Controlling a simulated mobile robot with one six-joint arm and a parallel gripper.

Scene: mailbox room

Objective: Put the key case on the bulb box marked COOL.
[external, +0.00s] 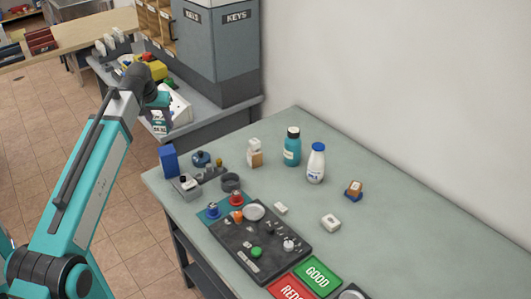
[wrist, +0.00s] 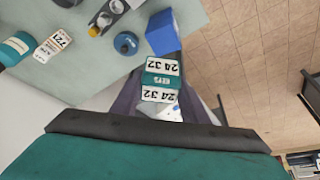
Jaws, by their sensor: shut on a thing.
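My gripper (wrist: 163,88) is shut on a small teal and white case with number labels (wrist: 163,80), which looks like the key case. In the external view my gripper (external: 160,118) is raised off the table's far left corner; the case is hard to make out there. No COOL marking is legible. A white and orange-brown box or stack (external: 254,153) stands beside the teal bottle; its numbered label shows in the wrist view (wrist: 52,46). A small brown and white box on a blue base (external: 354,189) stands farther right. I cannot tell which is the COOL box.
A blue box (external: 169,160) stands at the table's left corner. A teal bottle (external: 292,146) and a white bottle (external: 316,162) stand near the wall. A dark control panel (external: 262,243) and green GOOD plate (external: 317,274) lie in front. The table's right side is clear.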

